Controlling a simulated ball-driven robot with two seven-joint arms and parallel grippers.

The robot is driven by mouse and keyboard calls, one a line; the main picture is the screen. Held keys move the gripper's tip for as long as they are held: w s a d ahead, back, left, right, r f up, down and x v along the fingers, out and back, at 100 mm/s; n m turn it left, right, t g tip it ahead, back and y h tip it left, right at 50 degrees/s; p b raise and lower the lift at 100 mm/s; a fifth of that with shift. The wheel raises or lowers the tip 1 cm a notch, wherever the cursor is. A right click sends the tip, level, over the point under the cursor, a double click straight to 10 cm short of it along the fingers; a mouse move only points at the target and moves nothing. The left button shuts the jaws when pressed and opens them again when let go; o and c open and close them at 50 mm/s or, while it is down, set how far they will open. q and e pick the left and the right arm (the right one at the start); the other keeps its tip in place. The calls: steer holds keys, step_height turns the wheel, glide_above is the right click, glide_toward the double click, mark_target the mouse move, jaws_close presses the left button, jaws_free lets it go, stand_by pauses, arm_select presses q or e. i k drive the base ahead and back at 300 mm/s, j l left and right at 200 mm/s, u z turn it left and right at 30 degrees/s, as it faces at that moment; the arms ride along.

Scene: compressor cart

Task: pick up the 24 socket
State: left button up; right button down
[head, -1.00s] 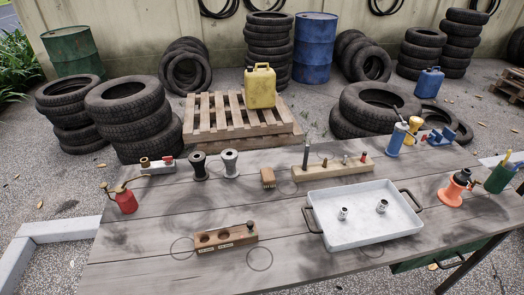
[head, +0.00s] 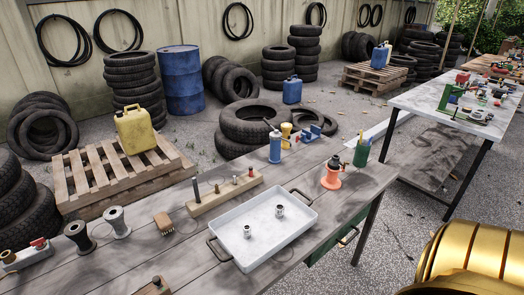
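Two small silver sockets stand in the white tray (head: 286,230) on the wooden workbench. One socket (head: 247,231) is toward the tray's left end, the other socket (head: 280,210) toward its far right. No size marking can be read on either, so I cannot tell which is the 24. A wooden block (head: 152,287), the socket holder seen earlier, is mostly cut off at the bottom edge of the head view. Neither of my grippers is in view.
A wooden rail with pegs (head: 226,197) lies behind the tray. An orange-red can (head: 332,176), a blue bottle (head: 275,147) and a green cup (head: 361,153) stand beyond it. Spools (head: 117,222) stand at left. Another table (head: 430,100) is at the right.

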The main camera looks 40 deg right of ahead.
mark_target(279, 210)
steer(key=l+z, duration=0.15)
steer(key=z, duration=1.4)
